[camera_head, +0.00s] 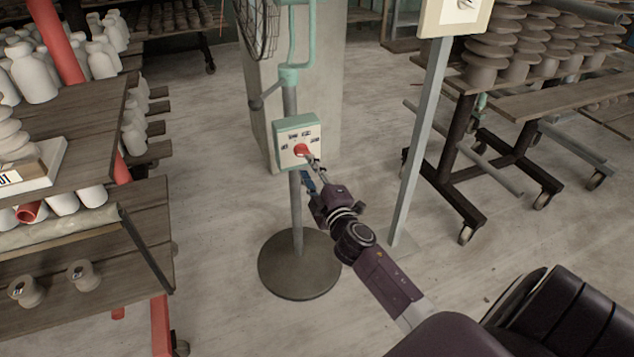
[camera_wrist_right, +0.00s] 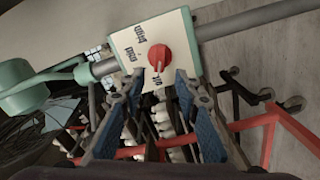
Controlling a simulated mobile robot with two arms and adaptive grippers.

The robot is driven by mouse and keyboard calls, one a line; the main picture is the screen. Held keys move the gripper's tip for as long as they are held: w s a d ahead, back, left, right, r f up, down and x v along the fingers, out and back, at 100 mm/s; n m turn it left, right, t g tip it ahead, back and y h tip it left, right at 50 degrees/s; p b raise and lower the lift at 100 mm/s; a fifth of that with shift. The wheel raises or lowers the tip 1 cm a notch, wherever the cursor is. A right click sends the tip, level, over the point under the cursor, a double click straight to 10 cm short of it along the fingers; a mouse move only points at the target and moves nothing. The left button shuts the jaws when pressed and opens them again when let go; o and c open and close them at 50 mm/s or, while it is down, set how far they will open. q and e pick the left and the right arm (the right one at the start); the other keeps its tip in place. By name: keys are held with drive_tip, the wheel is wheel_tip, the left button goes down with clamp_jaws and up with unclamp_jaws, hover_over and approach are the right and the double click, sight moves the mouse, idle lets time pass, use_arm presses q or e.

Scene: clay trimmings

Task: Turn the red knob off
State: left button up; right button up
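The red knob (camera_head: 301,150) is on the pale front panel of a green-edged control box (camera_head: 283,129), mounted on a fan's stand. My right gripper (camera_head: 314,166) reaches up to it from the lower right. In the right wrist view, the knob (camera_wrist_right: 160,57) is just ahead of the fingertips of my right gripper (camera_wrist_right: 165,78). The blue-padded fingers are apart, with nothing held between them. I cannot tell whether a fingertip touches the knob. My left gripper is not in view.
The fan's round base (camera_head: 299,265) stands on the floor, with a pillar behind it. A grey sign post (camera_head: 419,145) stands close to the right. Wooden shelves of pottery (camera_head: 85,130) are at left, and wheeled racks (camera_head: 467,130) at right.

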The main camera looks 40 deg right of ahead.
drive_tip(key=v, duration=0.6)
drive_tip(key=shift+s+f, duration=0.1)
drive_tip(key=shift+s, duration=0.05)
idle(0.3)
